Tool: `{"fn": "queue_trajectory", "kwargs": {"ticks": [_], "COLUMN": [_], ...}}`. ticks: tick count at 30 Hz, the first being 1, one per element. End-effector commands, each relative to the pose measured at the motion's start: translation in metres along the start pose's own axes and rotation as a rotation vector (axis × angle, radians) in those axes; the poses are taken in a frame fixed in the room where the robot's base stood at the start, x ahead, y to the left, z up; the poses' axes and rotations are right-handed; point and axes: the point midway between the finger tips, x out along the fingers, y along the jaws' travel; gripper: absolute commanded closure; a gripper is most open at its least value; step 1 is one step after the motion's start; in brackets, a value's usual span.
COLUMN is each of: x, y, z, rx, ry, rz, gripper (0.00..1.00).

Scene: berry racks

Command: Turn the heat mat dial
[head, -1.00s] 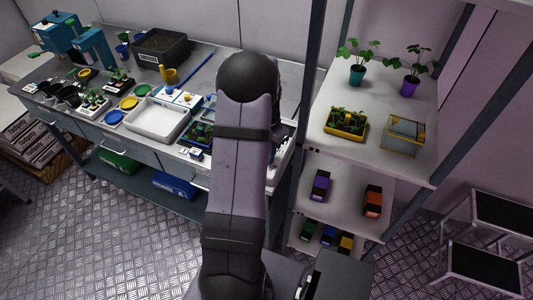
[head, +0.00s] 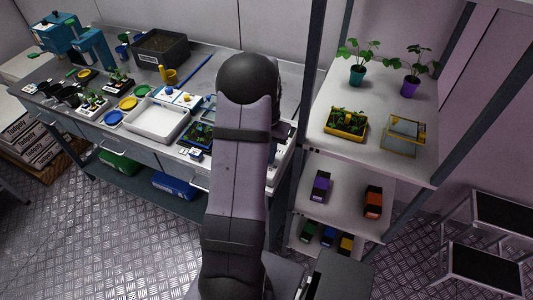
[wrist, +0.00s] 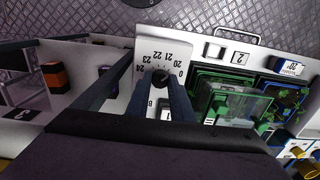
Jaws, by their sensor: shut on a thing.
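The heat mat dial (wrist: 161,74) is a dark knob on a white panel (wrist: 150,52) in the wrist view. Numbers from 20 to 24 and a 0 are printed around it, appearing upside down. My gripper (wrist: 159,82) is shut on the dial, with one dark finger on each side of it. The fingers cover part of the knob, so its exact pointer setting is hard to read. In the head view my arm hides the gripper and the dial.
In the wrist view a green-framed clear tray (wrist: 232,107) lies close on the right, and an orange and black object (wrist: 54,76) is on the left. In the head view, a white tray (head: 157,136) stands on the bench, left of my arm. Shelves with plants stand right.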

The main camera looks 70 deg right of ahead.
Motion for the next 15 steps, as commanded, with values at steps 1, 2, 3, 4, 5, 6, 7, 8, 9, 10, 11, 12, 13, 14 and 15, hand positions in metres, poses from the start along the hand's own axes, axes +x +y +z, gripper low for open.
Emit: {"fn": "queue_trajectory", "kwargs": {"ticks": [1,2,3,4,5,6,7,8,9,10,11,12,13,14,15], "x": [-0.0006,-0.0007,-0.0007,-0.0007,-0.0006,-0.0006,-0.0006,-0.0005,-0.0005,-0.0004,-0.0004,-0.0004,-0.0006,-0.0010,-0.0020], "y": [-0.0002,-0.0002,-0.0002,-0.0002,-0.0002,-0.0002,-0.0002,-0.0002,-0.0001,-0.0002,-0.0001,-0.0001,-0.0001,-0.0002,-0.0002], "z": [-0.0004,-0.0004,-0.0005,-0.0005,-0.0005,-0.0004,-0.0004,-0.0004,-0.0004,-0.0003,-0.0003,-0.0003,-0.0004,-0.0004,-0.0005], "rx": [0.001,0.001,0.001,0.001,0.001,0.001,0.001,0.001,0.001,0.001,0.001,0.001,0.001,0.001,0.001], "ry": [0.001,0.001,0.001,0.001,0.001,0.001,0.001,0.001,0.001,0.001,0.001,0.001,0.001,0.001,0.002], "rz": [-0.001,-0.001,-0.001,-0.001,-0.001,-0.001,-0.001,0.000,0.000,0.000,0.000,0.000,0.000,0.000,0.000], "gripper": [1.00,1.00,0.70,0.63,0.61,0.61,0.61,0.61,0.61,0.61,0.61,0.61,0.61,0.61,0.61]}}
